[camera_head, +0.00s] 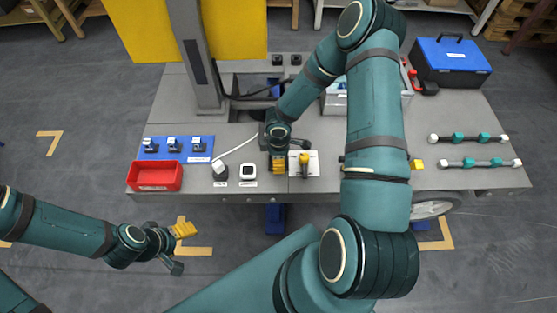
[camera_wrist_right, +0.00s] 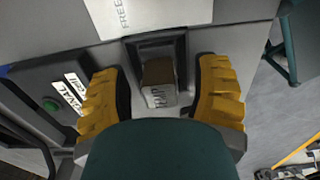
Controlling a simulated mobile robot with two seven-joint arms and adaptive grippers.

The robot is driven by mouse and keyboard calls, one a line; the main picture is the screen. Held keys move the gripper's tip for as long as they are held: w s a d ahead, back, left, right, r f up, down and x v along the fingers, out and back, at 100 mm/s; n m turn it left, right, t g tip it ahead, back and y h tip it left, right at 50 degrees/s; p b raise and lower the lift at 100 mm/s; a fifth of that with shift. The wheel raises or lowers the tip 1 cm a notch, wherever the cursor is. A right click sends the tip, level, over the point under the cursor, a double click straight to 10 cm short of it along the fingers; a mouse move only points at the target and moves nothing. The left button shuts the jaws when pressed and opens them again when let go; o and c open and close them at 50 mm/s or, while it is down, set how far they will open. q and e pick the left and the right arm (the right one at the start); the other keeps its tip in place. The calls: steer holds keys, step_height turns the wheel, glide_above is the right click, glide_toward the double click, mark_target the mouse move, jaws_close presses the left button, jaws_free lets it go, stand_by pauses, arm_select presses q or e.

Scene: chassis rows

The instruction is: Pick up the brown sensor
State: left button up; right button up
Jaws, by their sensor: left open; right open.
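The brown sensor (camera_wrist_right: 158,72) is a small block with a brown face and a paler face lettered in dark print, seen in the right wrist view. It sits in a dark square holder (camera_wrist_right: 177,50). My right gripper (camera_wrist_right: 160,95) is open, with one yellow finger on each side of the block and a visible gap to each. In the head view my right gripper (camera_head: 278,163) is low over the bench front and hides the sensor. My left gripper (camera_head: 178,249) is open and empty, in front of the bench at the lower left.
The grey bench (camera_head: 440,178) holds a red bin (camera_head: 155,176), a blue mat (camera_head: 178,148) with several small parts, and a white-topped block (camera_head: 248,172). A yellow-topped part on a white plate (camera_head: 303,170) stands close right of my right gripper. A blue toolbox (camera_head: 452,62) is at back right.

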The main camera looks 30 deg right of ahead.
steer(key=shift+o, duration=0.2)
jaws_close()
